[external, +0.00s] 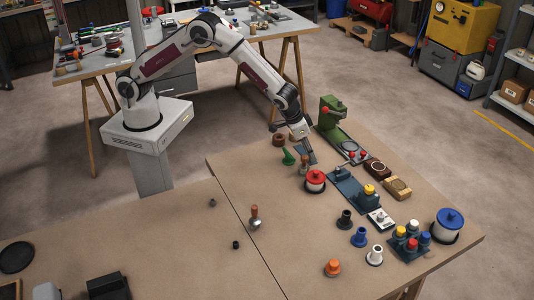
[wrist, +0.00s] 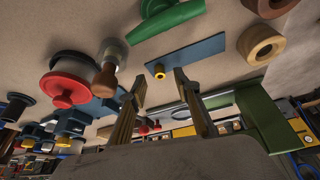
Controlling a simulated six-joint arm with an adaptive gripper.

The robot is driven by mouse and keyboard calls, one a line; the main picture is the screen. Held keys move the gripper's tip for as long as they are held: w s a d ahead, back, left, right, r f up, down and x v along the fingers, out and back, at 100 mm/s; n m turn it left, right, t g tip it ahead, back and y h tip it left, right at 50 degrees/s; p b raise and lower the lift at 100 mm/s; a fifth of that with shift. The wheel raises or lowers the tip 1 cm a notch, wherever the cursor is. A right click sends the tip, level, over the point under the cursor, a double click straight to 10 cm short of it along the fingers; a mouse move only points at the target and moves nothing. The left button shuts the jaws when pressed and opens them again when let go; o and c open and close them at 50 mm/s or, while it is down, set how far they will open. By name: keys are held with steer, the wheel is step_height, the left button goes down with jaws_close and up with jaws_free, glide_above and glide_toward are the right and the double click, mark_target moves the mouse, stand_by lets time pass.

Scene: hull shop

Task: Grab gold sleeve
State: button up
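In the external view my gripper (external: 308,150) reaches down low over the far part of the bench, by the blue plate (external: 312,158). The sleeve is too small or hidden to tell in that view.
A red-lidded pot (external: 315,181), a wood-handled tool (wrist: 106,75) and a green piece (external: 289,158) stand close by. A green press (external: 332,113) and wooden rings (wrist: 261,44) are also near. The bench's near left part (external: 190,250) is mostly clear.

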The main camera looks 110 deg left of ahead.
steer(key=shift+x, duration=0.95)
jaws_close()
